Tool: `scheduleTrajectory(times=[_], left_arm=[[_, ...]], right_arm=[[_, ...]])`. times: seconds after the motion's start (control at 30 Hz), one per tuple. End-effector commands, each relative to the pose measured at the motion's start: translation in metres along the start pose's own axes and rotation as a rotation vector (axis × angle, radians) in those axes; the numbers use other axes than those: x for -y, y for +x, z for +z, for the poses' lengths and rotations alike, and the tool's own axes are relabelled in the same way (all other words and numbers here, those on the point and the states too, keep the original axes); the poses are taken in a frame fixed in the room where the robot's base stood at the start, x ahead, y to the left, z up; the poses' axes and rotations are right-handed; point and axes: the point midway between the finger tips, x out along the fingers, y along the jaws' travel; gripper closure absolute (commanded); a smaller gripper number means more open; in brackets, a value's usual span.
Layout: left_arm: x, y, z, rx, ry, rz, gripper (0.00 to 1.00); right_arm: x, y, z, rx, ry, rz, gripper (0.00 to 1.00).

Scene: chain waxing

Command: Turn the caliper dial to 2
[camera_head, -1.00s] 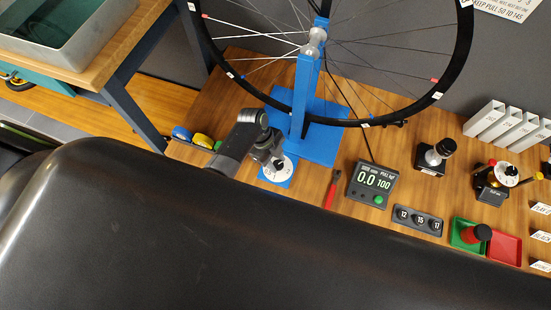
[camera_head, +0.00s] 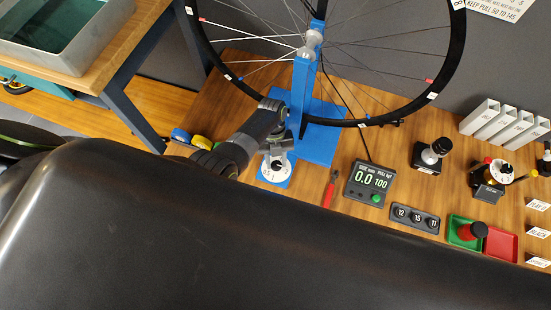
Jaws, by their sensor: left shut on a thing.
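The white round dial (camera_head: 268,175) with dark markings sits on a blue base plate at the foot of the blue wheel stand (camera_head: 303,92). I take it for the caliper dial. My left gripper (camera_head: 277,160) is over the dial's centre, shut on its dark knob. The fingers and wrist hide the dial's far side. The numbers are too small to read, so I cannot tell the setting. My right gripper is not in view.
A spoked wheel (camera_head: 433,96) hangs in the stand close behind my left gripper. Right of the dial are a red-handled tool (camera_head: 329,190), a digital readout (camera_head: 370,184) and a numbered block (camera_head: 416,218). A second white dial (camera_head: 503,166) stands far right.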

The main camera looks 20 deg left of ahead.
Motion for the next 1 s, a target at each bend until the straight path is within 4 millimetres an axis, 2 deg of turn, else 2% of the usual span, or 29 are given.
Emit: scheduleTrajectory(times=[0.3, 0.77, 0.8, 0.93, 1.0], left_arm=[[0.001, -0.0002, 0.0003, 0.001, 0.085, 0.035, 0.89], [0.0011, 0.0001, 0.0002, 0.001, 0.094, 0.039, 0.89], [0.0011, 0.0001, 0.0002, 0.001, 0.094, 0.039, 0.62], [0.001, 0.0001, 0.0001, 0.001, 0.094, 0.039, 0.45], [0.001, 0.0001, 0.0001, 0.001, 0.094, 0.039, 0.45]], right_arm=[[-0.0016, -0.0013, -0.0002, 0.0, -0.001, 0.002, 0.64], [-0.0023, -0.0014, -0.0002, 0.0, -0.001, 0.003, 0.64], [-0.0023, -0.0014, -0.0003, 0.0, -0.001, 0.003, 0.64], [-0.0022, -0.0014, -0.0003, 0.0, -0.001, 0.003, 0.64], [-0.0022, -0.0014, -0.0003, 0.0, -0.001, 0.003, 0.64]])
